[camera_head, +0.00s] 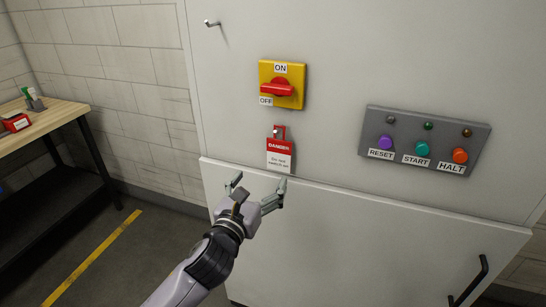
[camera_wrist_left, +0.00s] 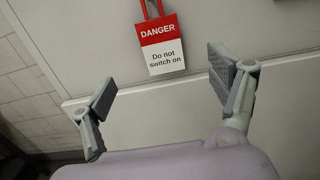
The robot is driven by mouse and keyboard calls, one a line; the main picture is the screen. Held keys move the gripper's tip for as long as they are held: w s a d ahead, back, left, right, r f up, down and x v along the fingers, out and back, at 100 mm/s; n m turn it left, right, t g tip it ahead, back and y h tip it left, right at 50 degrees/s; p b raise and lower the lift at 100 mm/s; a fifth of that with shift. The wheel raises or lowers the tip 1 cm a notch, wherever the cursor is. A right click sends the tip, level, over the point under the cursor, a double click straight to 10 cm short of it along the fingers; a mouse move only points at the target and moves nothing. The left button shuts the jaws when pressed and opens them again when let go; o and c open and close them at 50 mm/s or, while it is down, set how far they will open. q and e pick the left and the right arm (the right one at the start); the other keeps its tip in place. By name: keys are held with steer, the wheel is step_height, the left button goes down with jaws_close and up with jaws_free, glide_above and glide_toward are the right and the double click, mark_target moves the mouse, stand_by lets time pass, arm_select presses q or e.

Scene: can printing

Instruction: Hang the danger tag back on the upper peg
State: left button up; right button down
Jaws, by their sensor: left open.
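The danger tag (camera_head: 280,155) is red and white with a red loop at its top. It hangs on the cabinet front, just below the yellow rotary switch; its loop is around a small dark holder there. The upper peg (camera_head: 212,23) is a small metal hook at the cabinet's top left, and it is bare. My left gripper (camera_head: 259,184) is open and empty, below and slightly left of the tag. In the left wrist view the tag (camera_wrist_left: 161,45) is ahead, beyond the two spread fingers, and not touched. My right gripper is not in view.
The yellow switch (camera_head: 282,85) has a red handle between ON and OFF labels. A grey button panel (camera_head: 423,140) is at the right. A ledge runs across the cabinet below the tag. A black handle (camera_head: 469,282) is at lower right. A wooden workbench (camera_head: 50,117) stands at left.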

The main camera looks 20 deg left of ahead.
mark_target(279, 146)
arm_select(q)
steer(key=w+p, duration=0.2)
steer(key=w, duration=1)
steer(key=shift+w+d, duration=0.2)
steer(key=shift+c, duration=0.6)
steer(key=c, duration=1.1)
steer(key=shift+r, duration=0.1)
steer(key=shift+r+p, duration=0.75)
steer(key=shift+p, duration=0.2)
steer(key=shift+s, duration=0.15)
steer(key=shift+s+a+p, duration=0.1)
steer(key=shift+s+p, duration=1.1)
steer(key=shift+s, duration=1.7)
